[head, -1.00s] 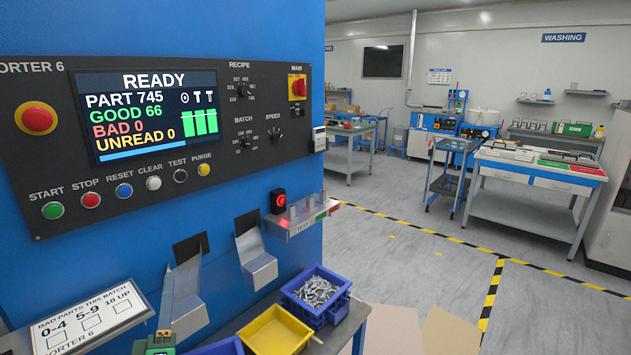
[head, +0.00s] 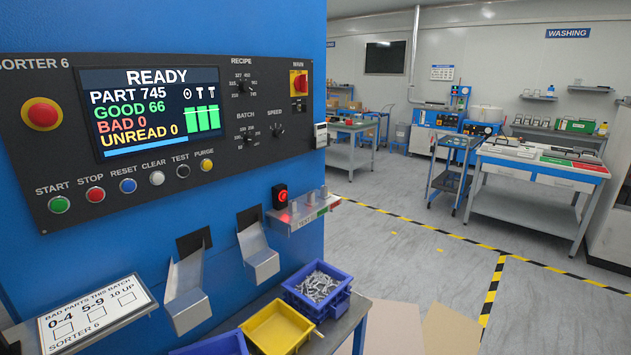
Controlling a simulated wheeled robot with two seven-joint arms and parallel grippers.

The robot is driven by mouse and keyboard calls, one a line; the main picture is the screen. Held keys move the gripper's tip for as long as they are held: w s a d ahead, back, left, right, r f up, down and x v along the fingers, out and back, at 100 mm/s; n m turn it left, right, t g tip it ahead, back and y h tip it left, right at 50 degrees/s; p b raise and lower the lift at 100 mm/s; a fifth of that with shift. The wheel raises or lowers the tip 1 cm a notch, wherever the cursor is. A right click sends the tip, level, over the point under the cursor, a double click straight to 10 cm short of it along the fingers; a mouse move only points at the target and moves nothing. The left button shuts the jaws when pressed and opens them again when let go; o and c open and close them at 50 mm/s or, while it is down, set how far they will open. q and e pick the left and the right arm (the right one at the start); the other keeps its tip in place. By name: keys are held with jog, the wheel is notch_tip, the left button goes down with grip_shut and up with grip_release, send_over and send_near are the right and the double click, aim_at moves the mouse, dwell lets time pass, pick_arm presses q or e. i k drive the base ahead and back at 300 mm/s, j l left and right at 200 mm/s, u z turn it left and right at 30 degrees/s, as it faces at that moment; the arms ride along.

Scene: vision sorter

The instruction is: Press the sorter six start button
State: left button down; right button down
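The sorter six panel (head: 225,180) is at the left of the head view, on a blue cabinet. Its green START button (head: 59,205) is at the panel's lower left, left of the red STOP button (head: 95,194). The screen (head: 150,112) reads READY, PART 745, GOOD 66, BAD 0, UNREAD 0. Nothing touches or covers the START button. Neither gripper can be made out in the view.
A red emergency button (head: 42,114) is above START. Below the panel are two metal chutes (head: 187,306), a batch card (head: 93,313), a yellow bin (head: 277,328) and a blue bin of metal parts (head: 318,289). Open floor lies to the right.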

aim_at(58, 205)
jog(key=u, duration=1.4)
